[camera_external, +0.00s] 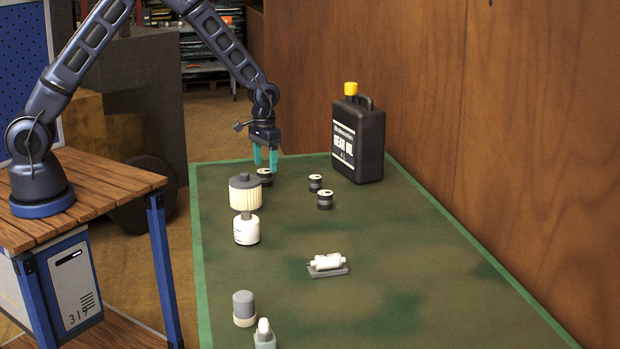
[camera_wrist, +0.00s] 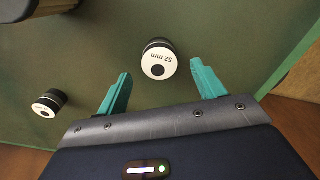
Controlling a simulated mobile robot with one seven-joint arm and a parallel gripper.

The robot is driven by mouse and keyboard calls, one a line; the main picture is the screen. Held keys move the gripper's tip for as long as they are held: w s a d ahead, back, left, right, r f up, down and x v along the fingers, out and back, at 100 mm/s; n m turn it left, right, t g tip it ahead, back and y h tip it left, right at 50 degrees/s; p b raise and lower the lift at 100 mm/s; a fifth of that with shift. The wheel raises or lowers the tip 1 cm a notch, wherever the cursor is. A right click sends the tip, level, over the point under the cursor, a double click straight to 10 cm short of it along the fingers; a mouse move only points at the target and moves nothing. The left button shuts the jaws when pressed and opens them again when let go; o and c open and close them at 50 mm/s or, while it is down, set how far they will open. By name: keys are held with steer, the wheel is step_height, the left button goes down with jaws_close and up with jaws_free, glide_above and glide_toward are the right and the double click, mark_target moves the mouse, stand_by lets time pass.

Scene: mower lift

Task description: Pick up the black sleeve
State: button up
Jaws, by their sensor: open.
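Three short black cylinders with white tops stand on the green mat. One black sleeve (camera_external: 265,177) is right below my gripper (camera_external: 265,163) in the external view. In the wrist view this sleeve (camera_wrist: 159,60) shows a white top marked "52 mm" with a dark hole, framed between the tips of my gripper (camera_wrist: 161,70). My teal fingers are apart, with nothing held. A second black sleeve (camera_external: 315,183) and a third one (camera_external: 325,200) stand to the right. One other sleeve (camera_wrist: 48,103) shows at the left of the wrist view.
A cream ribbed jar (camera_external: 245,192) and a white bottle (camera_external: 246,230) stand close in front. A tall black gear oil can (camera_external: 358,140) stands behind right, by the wooden wall.

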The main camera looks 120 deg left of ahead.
mark_target(264, 171)
steer(key=f, duration=0.4)
steer(key=shift+d+f, duration=0.2)
steer(key=shift+f, duration=0.2)
steer(key=shift+r, duration=0.1)
steer(key=c, duration=1.4)
